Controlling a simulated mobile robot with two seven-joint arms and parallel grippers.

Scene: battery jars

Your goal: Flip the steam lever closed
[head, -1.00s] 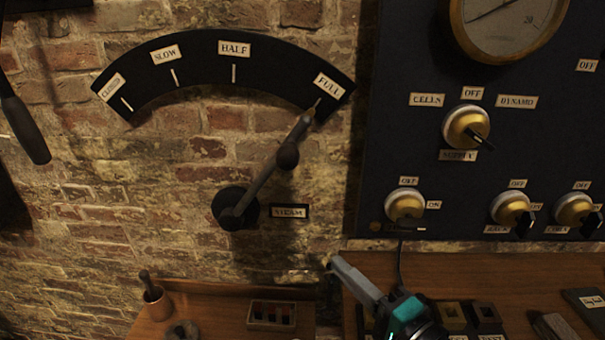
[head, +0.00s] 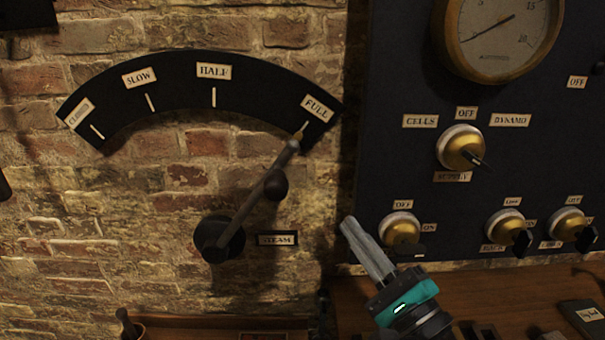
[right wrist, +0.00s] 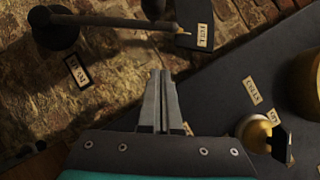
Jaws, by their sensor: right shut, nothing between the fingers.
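The steam lever (head: 244,216) is a dark arm on a round hub on the brick wall. Its tip points up and right at the FULL mark of the black curved scale (head: 180,84), which reads CLOSED, SLOW, HALF and FULL. A dark ball knob (head: 275,185) sits along the arm. A STEAM label (head: 277,239) is right of the hub. My right gripper (head: 348,224) is shut and empty, below and right of the lever, apart from it. In the right wrist view, the fingers (right wrist: 160,75) point toward the lever knob (right wrist: 154,8) near the top edge. My left gripper is out of view.
A dark panel (head: 385,175) with a gauge (head: 497,38) and several brass knobs, including SUPPLY (head: 460,148), stands at right, close to my gripper. A wooden bench (head: 350,300) runs below. The wall between lever and scale is clear.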

